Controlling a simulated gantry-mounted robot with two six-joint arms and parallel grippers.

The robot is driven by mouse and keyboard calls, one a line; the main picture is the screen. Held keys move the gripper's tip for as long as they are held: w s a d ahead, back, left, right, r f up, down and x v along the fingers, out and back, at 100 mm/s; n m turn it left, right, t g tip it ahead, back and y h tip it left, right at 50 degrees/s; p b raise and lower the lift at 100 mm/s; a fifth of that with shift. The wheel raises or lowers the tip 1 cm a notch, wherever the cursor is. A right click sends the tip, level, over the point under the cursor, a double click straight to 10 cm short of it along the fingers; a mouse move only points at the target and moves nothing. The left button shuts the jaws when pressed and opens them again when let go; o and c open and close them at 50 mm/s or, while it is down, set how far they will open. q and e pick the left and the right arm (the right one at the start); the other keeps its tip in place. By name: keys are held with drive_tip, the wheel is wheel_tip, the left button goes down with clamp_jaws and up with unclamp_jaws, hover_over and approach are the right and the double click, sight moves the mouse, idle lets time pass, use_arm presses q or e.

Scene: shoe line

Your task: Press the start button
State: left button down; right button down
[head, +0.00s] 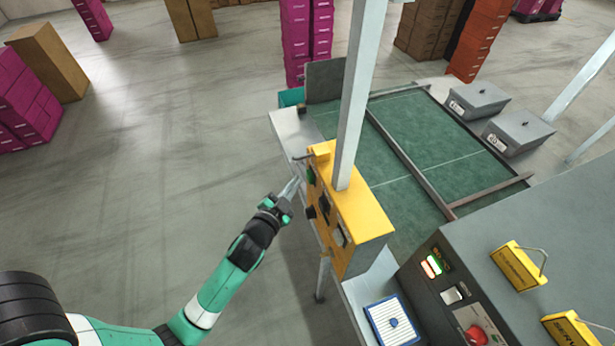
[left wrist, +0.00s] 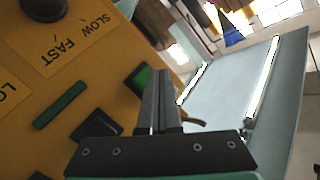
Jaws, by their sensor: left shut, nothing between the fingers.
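The green start button (head: 311,174) is on the left side face of a yellow control box (head: 360,213) in the head view. In the left wrist view the green square button (left wrist: 139,79) sits in a dark frame on the yellow panel (left wrist: 103,70), just left of my fingertips. My left gripper (head: 296,182) is shut and empty, its tips close to the button's face. The closed fingers show in the left wrist view (left wrist: 163,76). Whether the tips touch the button cannot be told. My right gripper is not in view.
The panel also has a dark knob (left wrist: 45,8) by "SLOW FAST" lettering and a green bar (left wrist: 60,106). A green conveyor belt (head: 415,130) lies beyond. A grey console with a red button (head: 477,334) is at lower right.

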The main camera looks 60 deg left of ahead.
use_arm(q)
drive_tip(key=shift+w, duration=0.1)
drive_tip(key=shift+w+d, duration=0.1)
drive_tip(key=shift+w, duration=0.2)
